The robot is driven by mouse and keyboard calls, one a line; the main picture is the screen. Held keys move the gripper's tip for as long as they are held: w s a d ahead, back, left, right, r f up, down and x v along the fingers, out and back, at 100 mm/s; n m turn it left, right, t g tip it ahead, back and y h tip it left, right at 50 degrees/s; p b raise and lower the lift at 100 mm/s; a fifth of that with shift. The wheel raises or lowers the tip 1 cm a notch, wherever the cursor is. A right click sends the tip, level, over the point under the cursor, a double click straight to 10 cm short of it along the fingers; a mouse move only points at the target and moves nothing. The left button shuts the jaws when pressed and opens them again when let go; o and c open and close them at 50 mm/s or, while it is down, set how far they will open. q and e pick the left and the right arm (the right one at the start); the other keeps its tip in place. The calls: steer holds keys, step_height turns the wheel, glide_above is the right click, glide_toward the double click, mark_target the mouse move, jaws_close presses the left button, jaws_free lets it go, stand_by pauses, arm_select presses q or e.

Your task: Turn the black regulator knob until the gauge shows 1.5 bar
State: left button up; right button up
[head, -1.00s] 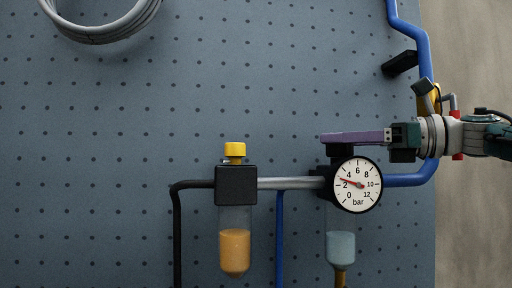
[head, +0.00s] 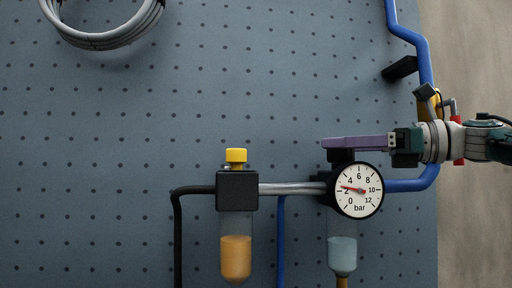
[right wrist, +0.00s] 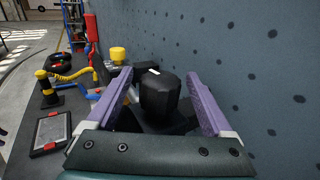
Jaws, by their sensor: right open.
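The black regulator knob (head: 340,156) sits on top of the regulator, just under my right gripper's purple fingers in the head view. In the right wrist view the knob (right wrist: 160,95) stands between the fingers and has a white mark on top. My right gripper (right wrist: 158,76) is open, one finger on each side with visible gaps. It also shows in the head view (head: 326,143), coming in from the right. The round white gauge (head: 358,190) is on the regulator's front. Its red needle points a little above the 2 mark. My left gripper is not in view.
A filter with a yellow cap (head: 236,156) and an amber bowl (head: 235,257) stands left of the regulator, joined by a grey pipe (head: 292,189). A blue pipe (head: 425,70) runs down the right side. A grey hose coil (head: 105,35) hangs at upper left of the pegboard.

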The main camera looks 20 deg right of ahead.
steer(key=b+v, duration=0.3)
steer(key=v, duration=0.6)
steer(key=shift+s+d, duration=0.2)
steer(key=shift+d, duration=0.05)
steer(key=shift+r, duration=0.1)
